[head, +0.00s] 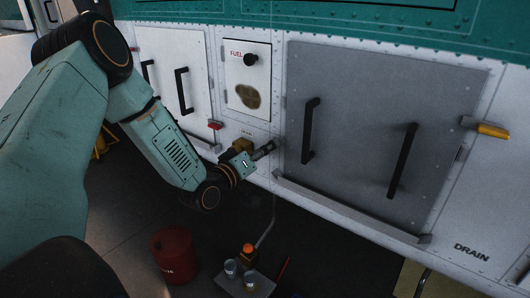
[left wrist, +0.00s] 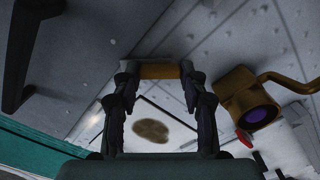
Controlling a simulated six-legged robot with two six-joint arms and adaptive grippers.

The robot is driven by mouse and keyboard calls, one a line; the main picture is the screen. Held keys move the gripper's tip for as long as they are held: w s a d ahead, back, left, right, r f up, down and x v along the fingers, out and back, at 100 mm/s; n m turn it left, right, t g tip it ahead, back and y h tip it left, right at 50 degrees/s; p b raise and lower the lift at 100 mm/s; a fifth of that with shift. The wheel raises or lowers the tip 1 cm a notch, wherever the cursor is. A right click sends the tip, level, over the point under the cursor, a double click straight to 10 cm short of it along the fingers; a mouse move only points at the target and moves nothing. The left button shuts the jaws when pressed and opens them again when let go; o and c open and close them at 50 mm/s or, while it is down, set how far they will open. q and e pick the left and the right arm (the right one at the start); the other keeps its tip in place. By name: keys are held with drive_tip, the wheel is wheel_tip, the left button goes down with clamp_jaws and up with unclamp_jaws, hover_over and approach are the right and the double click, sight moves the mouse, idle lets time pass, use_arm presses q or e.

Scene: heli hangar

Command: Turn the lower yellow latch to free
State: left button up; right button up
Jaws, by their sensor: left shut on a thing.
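My left gripper (head: 270,148) reaches in from the left to the lower left edge of the grey panel (head: 350,185). In the left wrist view its two fingers (left wrist: 160,92) are closed on a yellow bar, the yellow latch (left wrist: 160,71), which lies crosswise between the fingertips. In the head view the gripper hides this latch. Another yellow latch (head: 492,130) sticks out level from a dark mount to the right of the panel. My right gripper is not in view.
A brass valve (left wrist: 250,104) with a bent handle is close beside the left gripper. The grey panel has two black handles. A FUEL plate (head: 248,75) is above the arm. On the floor stand a red bucket (head: 172,254) and a tray (head: 246,284) with cups.

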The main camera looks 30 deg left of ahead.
use_arm(q)
drive_tip(key=shift+a+n+b, duration=0.15)
drive_tip(key=shift+n+b, duration=1.6)
drive_tip(key=shift+n, duration=2.85)
drive_tip(key=o, duration=1.1)
drive_tip(key=shift+f, duration=0.1)
drive_tip(key=shift+o, duration=0.2)
